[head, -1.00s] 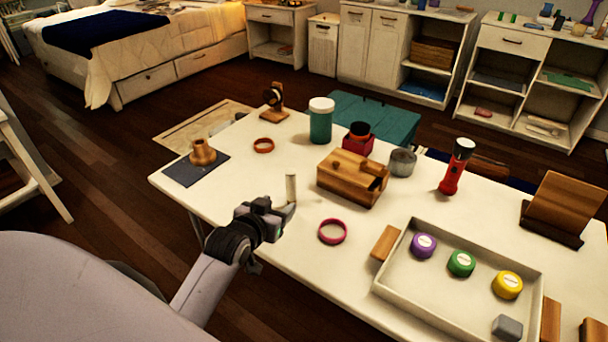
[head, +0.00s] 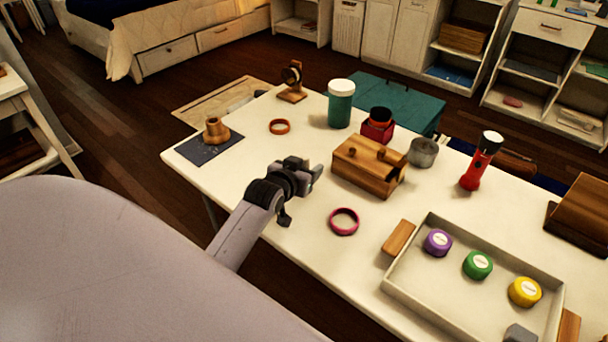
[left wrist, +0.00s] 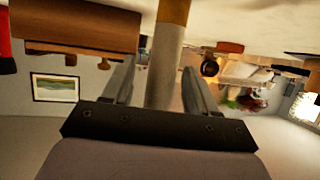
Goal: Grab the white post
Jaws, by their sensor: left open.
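The white post (left wrist: 164,66) shows in the left wrist view, which is upside down, as a pale upright cylinder with a brown part at the table end. It stands between the two fingers of my open left gripper (left wrist: 159,78). I cannot tell whether either finger touches it. In the head view my left gripper (head: 311,173) is low over the table, left of the wooden box, and hides the post. My right gripper is not in view.
The wooden box (head: 368,168) stands close to the right of my left gripper. A pink ring (head: 344,222) lies in front on the white table (head: 290,245). A dark mat with a wooden piece (head: 215,131) is to the left. A tray (head: 455,300) with colored discs is at right.

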